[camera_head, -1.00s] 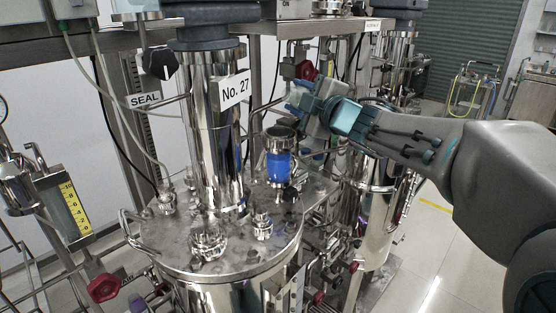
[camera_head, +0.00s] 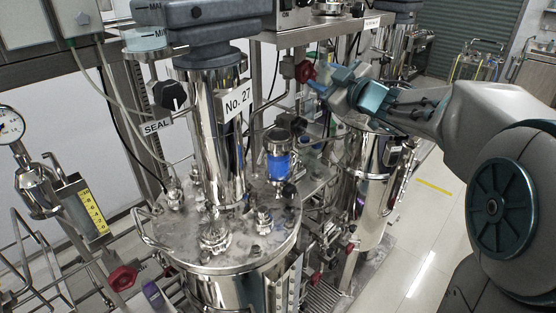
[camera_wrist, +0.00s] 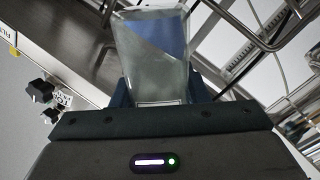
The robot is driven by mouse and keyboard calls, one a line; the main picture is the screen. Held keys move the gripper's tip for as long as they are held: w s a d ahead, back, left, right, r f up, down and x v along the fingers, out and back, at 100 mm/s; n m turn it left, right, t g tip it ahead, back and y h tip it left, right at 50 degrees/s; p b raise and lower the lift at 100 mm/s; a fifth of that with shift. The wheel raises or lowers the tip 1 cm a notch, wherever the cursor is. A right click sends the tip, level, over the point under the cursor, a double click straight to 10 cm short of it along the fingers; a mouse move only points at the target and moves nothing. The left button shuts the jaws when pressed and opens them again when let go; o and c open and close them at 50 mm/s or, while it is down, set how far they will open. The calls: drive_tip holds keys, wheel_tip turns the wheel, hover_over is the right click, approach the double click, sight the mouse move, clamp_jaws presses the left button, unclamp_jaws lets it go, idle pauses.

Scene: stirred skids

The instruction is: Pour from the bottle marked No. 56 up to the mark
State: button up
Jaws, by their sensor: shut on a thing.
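My gripper (camera_head: 337,84) is raised at the upper middle, right of the No. 27 vessel. In the wrist view it is shut on a pale, see-through bottle (camera_wrist: 153,55) with a blue tint at its upper part. No number on the bottle can be read, so I cannot tell if it is No. 56. A clear pot (camera_head: 147,40) with "MAX" and "MIN" marks and pale blue contents stands at the upper left, above the "SEAL" sign (camera_head: 157,127). The gripper is well to the right of it.
The steel vessel lid (camera_head: 235,245) carries fittings, a blue-banded cup (camera_head: 279,166) and a tall column with the No. 27 sign (camera_head: 238,101). A yellow scale (camera_head: 93,210) stands at left. A second steel vessel (camera_head: 366,190) stands behind. Clear floor (camera_head: 440,230) lies at right.

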drive_tip(key=d+m, duration=0.1)
drive_tip(key=w+d+m, duration=0.1)
drive_tip(key=m, duration=0.1)
drive_tip(key=w+d+m, duration=0.1)
drive_tip(key=shift+w+r+m, duration=0.2)
drive_tip(key=shift+r+m, duration=0.05)
drive_tip(key=shift+m, duration=0.15)
drive_tip(key=shift+w+d+r+m, duration=0.1)
drive_tip(key=shift+w+d+m, duration=0.3)
drive_tip(key=shift+m, duration=0.3)
drive_tip(key=shift+w+d+r+m, duration=0.1)
drive_tip(key=shift+w+d+m, duration=0.1)
drive_tip(key=shift+d+m, duration=0.4)
drive_tip(key=shift+a, duration=0.2)
